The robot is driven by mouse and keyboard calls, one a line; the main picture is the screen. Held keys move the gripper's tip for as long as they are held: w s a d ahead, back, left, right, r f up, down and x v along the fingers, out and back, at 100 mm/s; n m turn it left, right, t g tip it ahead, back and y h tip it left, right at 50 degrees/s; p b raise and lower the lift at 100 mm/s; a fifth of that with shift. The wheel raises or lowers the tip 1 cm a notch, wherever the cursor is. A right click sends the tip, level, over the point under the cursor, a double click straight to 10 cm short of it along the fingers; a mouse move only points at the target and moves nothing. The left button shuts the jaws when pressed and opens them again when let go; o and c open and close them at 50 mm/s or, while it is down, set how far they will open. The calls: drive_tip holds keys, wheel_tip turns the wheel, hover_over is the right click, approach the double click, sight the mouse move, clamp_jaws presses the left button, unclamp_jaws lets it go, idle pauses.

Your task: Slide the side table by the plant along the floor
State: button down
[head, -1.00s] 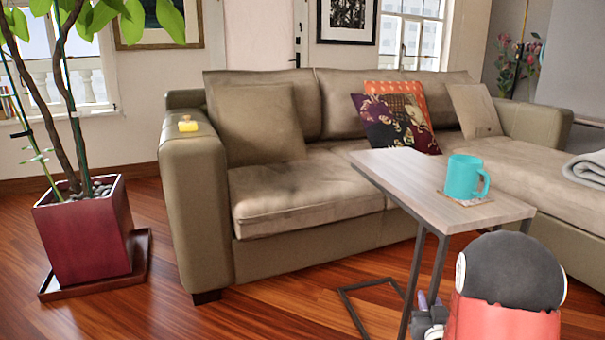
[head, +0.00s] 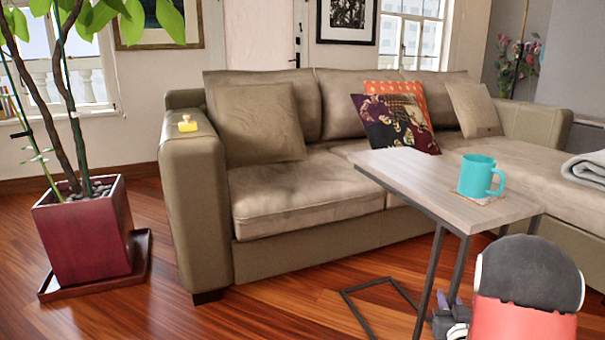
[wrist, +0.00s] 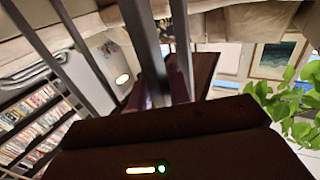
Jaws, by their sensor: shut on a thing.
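The side table (head: 425,188) has a pale wood top and a dark metal C-shaped frame. It stands upright in front of the sofa, at the right of the head view. A teal mug (head: 481,175) stands on a coaster on its top. My gripper (head: 450,303) is low at the table's near side, mostly hidden behind my red and black arm. In the wrist view my gripper (wrist: 168,88) is shut on a dark metal leg (wrist: 146,55) of the table. The plant (head: 85,225) stands in a dark red square pot at the left.
A beige sectional sofa (head: 300,200) stands behind the table, with its chaise on the right. Wooden floor (head: 240,315) is clear between the pot's tray (head: 140,265) and the table.

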drive_tip(key=shift+d+r, duration=0.2)
drive_tip(key=shift+d, duration=0.1)
drive_tip(key=d, duration=0.4)
drive_tip(key=shift+w, duration=0.4)
drive_tip(key=shift+w+d, duration=0.3)
drive_tip(key=shift+d, duration=0.75)
drive_tip(key=shift+w+d, duration=0.25)
drive_tip(key=shift+d, duration=0.75)
drive_tip(key=d, duration=0.1)
drive_tip(key=w+d, duration=0.1)
drive_tip(key=d, duration=0.2)
drive_tip(key=shift+w, duration=0.25)
